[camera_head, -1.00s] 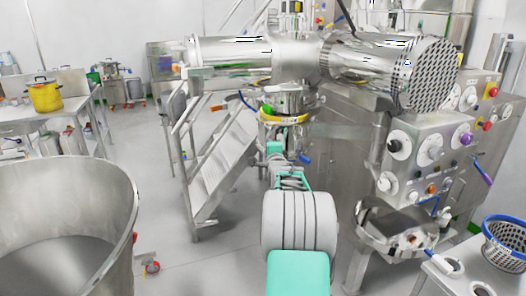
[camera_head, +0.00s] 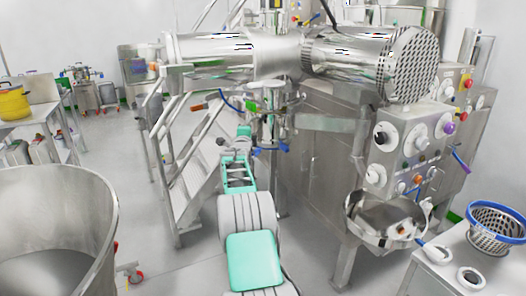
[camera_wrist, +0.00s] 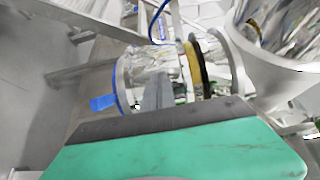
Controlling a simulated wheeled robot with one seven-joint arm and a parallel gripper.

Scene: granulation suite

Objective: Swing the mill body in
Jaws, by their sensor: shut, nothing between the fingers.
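The mill body (camera_head: 270,126) is a shiny metal cylinder below the big horizontal steel drum (camera_head: 280,56), with blue fittings near its lower end. In the wrist view, a shiny cylinder (camera_wrist: 150,66) carries a blue band (camera_wrist: 120,88), with a yellow ring (camera_wrist: 193,63) and a black ring beyond it. My gripper (camera_head: 243,131) is just left of the mill body in the head view. In the wrist view my gripper (camera_wrist: 158,92) has its grey fingers together, in front of the cylinder. I cannot tell whether they touch it.
Metal steps with rails (camera_head: 185,160) stand left behind my arm. A control panel with knobs (camera_head: 410,145) is at right, above a round steel basin (camera_head: 385,215). A large steel vessel (camera_head: 90,220) fills the lower left. Open floor lies between vessel and steps.

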